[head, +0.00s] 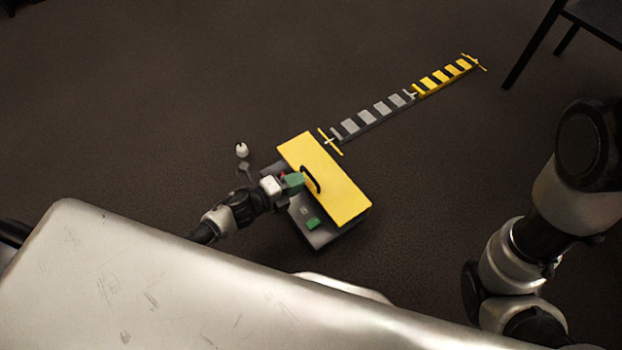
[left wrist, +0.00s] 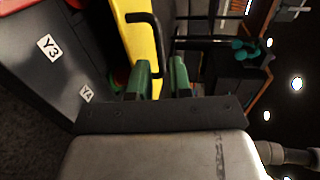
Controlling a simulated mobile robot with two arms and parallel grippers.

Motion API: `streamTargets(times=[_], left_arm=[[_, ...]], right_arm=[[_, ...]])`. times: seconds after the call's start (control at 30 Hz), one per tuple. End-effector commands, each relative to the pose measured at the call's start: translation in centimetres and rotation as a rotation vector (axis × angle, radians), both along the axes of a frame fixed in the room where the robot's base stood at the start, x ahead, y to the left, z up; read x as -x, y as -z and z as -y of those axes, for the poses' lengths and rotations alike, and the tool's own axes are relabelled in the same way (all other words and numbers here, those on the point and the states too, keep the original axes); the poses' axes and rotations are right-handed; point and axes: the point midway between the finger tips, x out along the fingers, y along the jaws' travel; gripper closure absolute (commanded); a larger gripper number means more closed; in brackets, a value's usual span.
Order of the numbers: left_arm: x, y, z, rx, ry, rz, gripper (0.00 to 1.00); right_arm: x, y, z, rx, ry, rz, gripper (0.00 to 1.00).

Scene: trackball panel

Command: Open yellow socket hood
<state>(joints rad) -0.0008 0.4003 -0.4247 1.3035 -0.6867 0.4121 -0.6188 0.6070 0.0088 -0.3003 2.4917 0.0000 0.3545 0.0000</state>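The yellow hood (head: 338,187) is a flat yellow panel on a dark grey box (head: 322,239) on the floor. It carries a black bar handle (head: 311,180), also seen in the left wrist view (left wrist: 155,42). My left gripper (head: 295,182) has green fingers and is at the handle, on the hood's left side. In the left wrist view its fingers (left wrist: 162,76) stand apart, with the lower end of the handle appearing between them; contact cannot be told. How far the hood is raised is unclear. My right arm shows at the right, its gripper out of view.
A grey and yellow striped strip (head: 375,116) runs from the box to the upper right. A small white item (head: 242,150) is left of the box. A dark piece of furniture (head: 590,20) stands upper right. Labels Y3 (left wrist: 48,47) and Y4 (left wrist: 86,93) mark a grey panel.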

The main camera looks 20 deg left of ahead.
Motion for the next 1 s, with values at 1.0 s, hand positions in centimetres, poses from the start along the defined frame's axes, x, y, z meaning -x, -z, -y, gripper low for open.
streamTargets(times=[1.0], left_arm=[[-3.7,1.0,2.9,0.0,-0.001,-0.003,1.0]], right_arm=[[1.6,0.4,-0.1,0.004,0.004,0.051,0.57]])
